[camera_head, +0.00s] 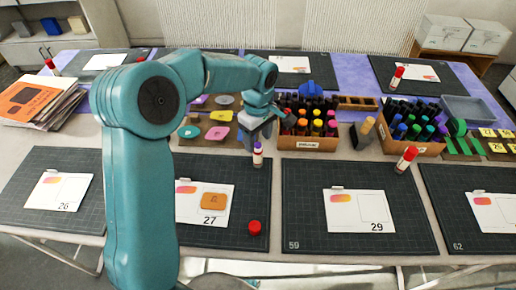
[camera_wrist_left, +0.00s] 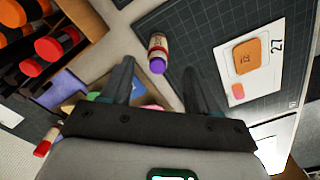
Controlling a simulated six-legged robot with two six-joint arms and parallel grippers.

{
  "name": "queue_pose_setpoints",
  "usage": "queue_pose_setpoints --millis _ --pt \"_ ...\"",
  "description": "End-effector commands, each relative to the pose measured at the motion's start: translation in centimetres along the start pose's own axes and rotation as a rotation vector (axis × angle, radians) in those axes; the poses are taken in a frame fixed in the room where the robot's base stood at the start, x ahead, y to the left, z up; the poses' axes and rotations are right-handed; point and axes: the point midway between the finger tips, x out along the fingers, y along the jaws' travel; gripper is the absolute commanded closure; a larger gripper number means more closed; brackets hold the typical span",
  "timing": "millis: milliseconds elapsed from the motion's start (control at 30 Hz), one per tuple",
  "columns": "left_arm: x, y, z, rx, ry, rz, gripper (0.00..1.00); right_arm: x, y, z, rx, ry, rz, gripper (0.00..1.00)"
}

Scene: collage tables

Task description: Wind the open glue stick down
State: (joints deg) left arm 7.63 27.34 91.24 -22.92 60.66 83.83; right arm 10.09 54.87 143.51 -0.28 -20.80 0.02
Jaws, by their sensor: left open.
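The glue stick (camera_head: 257,157) stands upright near the upper right corner of the mat with card 27, without a cap on it. It has a pale label and a purple end that faces up. In the left wrist view the glue stick (camera_wrist_left: 158,48) lies ahead of and between my two fingers, apart from them. My left gripper (camera_head: 256,139) is open and empty, just above and behind the stick; its spread fingers also show in the left wrist view (camera_wrist_left: 158,85). A loose red cap (camera_head: 254,227) sits on the same mat, lower right. My right gripper is not in view.
Card 27 (camera_head: 222,190) bears an orange piece. A box of coloured glue sticks (camera_head: 308,143) stands right of my gripper, and another box (camera_head: 420,148) is farther right. A red-capped stick (camera_head: 406,159) is by card 29. The mat's right side is mostly clear.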

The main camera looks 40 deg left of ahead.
Motion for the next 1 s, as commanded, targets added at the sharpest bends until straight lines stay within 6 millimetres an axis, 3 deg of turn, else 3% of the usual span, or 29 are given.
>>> queue_pose_setpoints --millis 100,300,700,767,900,933,967,1000 --pt "2.5 0.0 0.0 0.000 -0.001 -0.004 0.40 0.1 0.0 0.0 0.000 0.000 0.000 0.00" --pt "5.1 0.1 -0.2 -0.001 0.000 -0.002 0.40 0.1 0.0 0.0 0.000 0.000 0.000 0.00" --pt "6.0 0.2 -0.2 0.000 0.000 0.000 0.40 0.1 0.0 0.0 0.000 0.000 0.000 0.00" --pt "6.0 0.2 -0.2 0.000 0.000 0.000 0.56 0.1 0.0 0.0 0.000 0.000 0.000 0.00" --pt "6.0 0.2 -0.2 0.000 0.000 0.000 1.00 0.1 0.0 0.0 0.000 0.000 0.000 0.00" --pt "6.0 0.2 -0.2 0.000 0.000 0.000 1.00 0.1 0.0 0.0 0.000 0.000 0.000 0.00" --pt "6.0 0.2 -0.2 0.000 0.000 0.000 0.73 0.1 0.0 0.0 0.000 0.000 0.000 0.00" --pt "6.0 0.2 -0.2 0.000 0.000 0.000 0.86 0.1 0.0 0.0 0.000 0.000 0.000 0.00"
